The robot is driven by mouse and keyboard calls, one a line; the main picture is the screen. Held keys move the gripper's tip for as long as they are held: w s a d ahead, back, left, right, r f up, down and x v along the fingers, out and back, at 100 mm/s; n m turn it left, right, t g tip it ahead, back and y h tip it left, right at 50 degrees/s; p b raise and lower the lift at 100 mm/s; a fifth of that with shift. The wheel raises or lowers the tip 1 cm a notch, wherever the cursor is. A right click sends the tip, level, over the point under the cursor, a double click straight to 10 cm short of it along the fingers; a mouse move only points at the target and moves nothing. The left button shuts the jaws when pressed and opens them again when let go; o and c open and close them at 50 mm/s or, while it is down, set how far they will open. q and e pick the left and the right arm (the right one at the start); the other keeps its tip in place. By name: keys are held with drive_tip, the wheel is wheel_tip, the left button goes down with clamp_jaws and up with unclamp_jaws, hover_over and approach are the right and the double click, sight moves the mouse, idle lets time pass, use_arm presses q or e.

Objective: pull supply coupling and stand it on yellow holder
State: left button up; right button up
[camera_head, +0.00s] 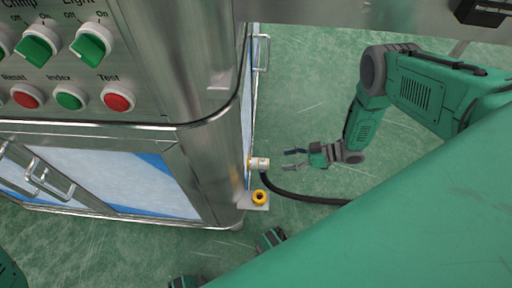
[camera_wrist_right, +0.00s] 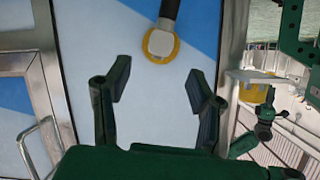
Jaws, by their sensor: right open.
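The supply coupling (camera_head: 262,163) is a short pale cylinder with a yellow ring, on the side of the steel cabinet, with a black hose trailing to the right. In the right wrist view the coupling (camera_wrist_right: 159,43) is end-on, beyond the fingertips. The yellow holder (camera_head: 259,198) is a ring-shaped cup on a small grey shelf just below the coupling; the holder also shows in the right wrist view (camera_wrist_right: 253,94). My right gripper (camera_head: 289,160) is open and empty, to the right of the coupling, fingers pointing at it and apart from it.
The steel cabinet (camera_head: 190,165) fills the left, with knobs and buttons on its panel (camera_head: 75,60) and door handles. The black hose (camera_head: 300,197) runs below my right gripper. The green floor right of the cabinet is clear around the gripper.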

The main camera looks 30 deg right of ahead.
sight(264, 163)
drive_tip(key=b+x, duration=0.1)
drive_tip(key=x, duration=0.6)
drive_tip(key=shift+w+a+f, duration=0.1)
drive_tip(key=shift+a+f, duration=0.1)
drive_tip(key=shift+a, duration=0.05)
use_arm(q)
drive_tip(key=shift+s+f, duration=0.1)
drive_tip(key=shift+f, duration=0.55)
use_arm(e)
drive_tip(key=shift+w+a+f, duration=0.15)
drive_tip(key=shift+w+a, duration=0.15)
drive_tip(key=shift+a, duration=0.4)
use_arm(q)
drive_tip(key=shift+d+r, duration=0.1)
drive_tip(key=shift+d, duration=0.1)
use_arm(e)
drive_tip(key=shift+d+f, duration=0.1)
drive_tip(key=shift+d, duration=0.1)
use_arm(q)
drive_tip(key=shift+a, duration=0.15)
use_arm(e)
drive_tip(key=shift+a, duration=0.15)
